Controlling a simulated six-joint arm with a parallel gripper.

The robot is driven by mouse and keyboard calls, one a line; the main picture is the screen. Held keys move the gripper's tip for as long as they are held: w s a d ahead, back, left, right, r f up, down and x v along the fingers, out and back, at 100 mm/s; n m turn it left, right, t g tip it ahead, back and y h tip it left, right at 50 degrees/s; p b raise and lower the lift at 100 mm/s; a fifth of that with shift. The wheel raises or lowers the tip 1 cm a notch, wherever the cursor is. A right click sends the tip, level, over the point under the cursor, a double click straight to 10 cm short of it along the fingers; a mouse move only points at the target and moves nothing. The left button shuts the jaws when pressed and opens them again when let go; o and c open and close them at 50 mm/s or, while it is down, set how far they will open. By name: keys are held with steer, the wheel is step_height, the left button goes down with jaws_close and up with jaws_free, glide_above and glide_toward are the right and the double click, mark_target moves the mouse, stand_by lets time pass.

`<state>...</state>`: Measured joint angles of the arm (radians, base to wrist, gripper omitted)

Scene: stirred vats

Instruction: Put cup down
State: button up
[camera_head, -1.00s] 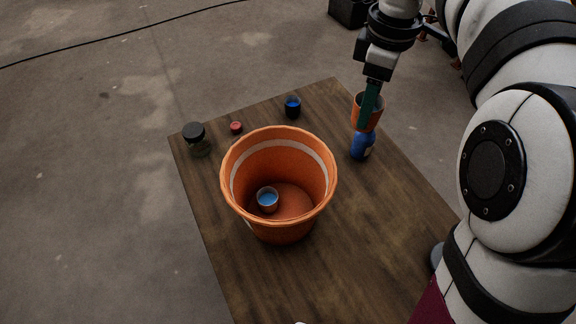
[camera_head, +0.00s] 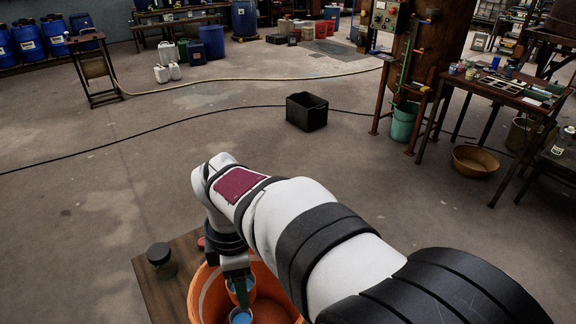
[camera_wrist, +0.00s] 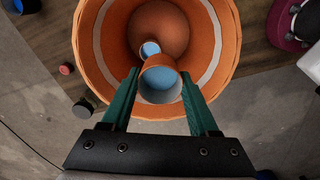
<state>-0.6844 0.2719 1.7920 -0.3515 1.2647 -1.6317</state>
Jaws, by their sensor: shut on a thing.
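My gripper (camera_head: 237,281) is over the large orange bucket (camera_head: 203,303), which is partly hidden by my arm. In the wrist view its green fingers (camera_wrist: 159,74) are shut on a small orange cup (camera_wrist: 161,86) with a pale inside and blue in the bottom. The held cup looks upright, above the bucket's inside. A second small cup with blue in it (camera_wrist: 150,48) stands on the bucket's floor, just beyond the held cup in the wrist view. It also shows at the bottom edge of the head view (camera_head: 241,317). The gap beneath the held cup cannot be judged.
The bucket stands on a wooden table (camera_head: 160,300). A jar with a black lid (camera_head: 160,256) and a small red cap (camera_head: 201,243) are beside it. A blue container (camera_wrist: 27,6) shows at the wrist view's top left. A black crate (camera_head: 306,111) is on the floor beyond.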

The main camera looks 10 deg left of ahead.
step_height(320, 180, down, 12)
stand_by(0.3)
steer(key=o, duration=1.4)
steer(key=shift+f, duration=0.1)
step_height(320, 180, up, 12)
steer(key=shift+r, duration=0.15)
steer(key=s+d+m+y, duration=0.1)
steer(key=s+d+m, duration=0.6)
steer(key=d+m, duration=0.3)
steer(key=s+d+r+m, duration=0.1)
steer(key=s+d+m, duration=0.7)
steer(key=m, duration=0.9)
steer(key=shift+s+d+y, duration=0.15)
steer(key=shift+d+y, duration=0.25)
steer(key=shift+d, duration=0.55)
steer(key=shift+s+f+m, duration=0.15)
steer(key=shift+s+m, duration=0.15)
steer(key=shift+m, duration=0.3)
